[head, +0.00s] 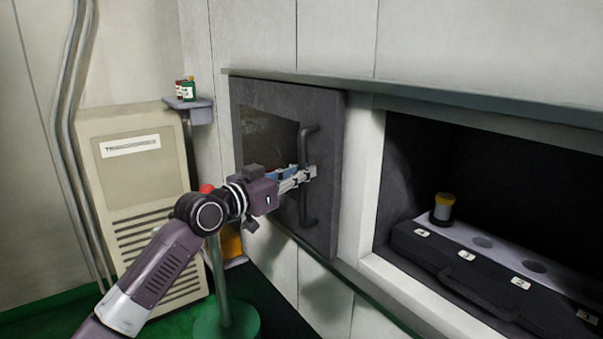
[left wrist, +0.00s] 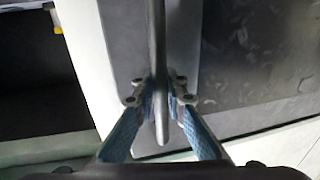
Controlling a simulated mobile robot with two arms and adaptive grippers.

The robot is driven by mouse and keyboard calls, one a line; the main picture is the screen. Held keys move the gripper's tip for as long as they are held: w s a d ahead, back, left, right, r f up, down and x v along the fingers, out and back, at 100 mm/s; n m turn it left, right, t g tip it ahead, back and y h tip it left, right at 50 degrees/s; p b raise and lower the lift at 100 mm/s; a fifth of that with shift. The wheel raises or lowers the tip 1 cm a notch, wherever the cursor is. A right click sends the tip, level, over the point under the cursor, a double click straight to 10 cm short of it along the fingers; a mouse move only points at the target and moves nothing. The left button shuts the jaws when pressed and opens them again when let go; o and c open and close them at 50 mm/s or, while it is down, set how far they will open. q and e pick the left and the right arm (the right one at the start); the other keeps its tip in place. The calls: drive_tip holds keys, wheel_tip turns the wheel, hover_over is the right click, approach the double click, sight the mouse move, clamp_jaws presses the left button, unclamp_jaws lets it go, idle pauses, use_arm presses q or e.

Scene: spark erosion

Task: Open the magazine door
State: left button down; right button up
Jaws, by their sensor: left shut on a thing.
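The magazine door (head: 329,190) is a dark grey panel with a window, swung out to the left of the opening (head: 500,165) in the white wall. Its vertical bar handle (head: 306,150) is dark grey. My left gripper (head: 309,174) is shut on the handle near its middle. In the left wrist view the handle (left wrist: 158,50) runs between the two blue-padded fingers (left wrist: 159,100), with the door panel (left wrist: 250,70) behind. My right gripper is in neither view.
Inside the opening, a dark rack (head: 440,255) has numbered positions. A yellow-topped black holder (head: 442,208) stands on it. A beige cabinet (head: 130,175) stands at left. A small shelf (head: 190,108) holds small containers. A red-topped post (head: 215,260) stands behind my left arm.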

use_arm(q)
drive_tip(key=c, duration=1.9)
unclamp_jaws()
drive_tip(key=shift+c, duration=0.2)
drive_tip(key=shift+s, duration=0.1)
drive_tip(key=v, duration=1.2)
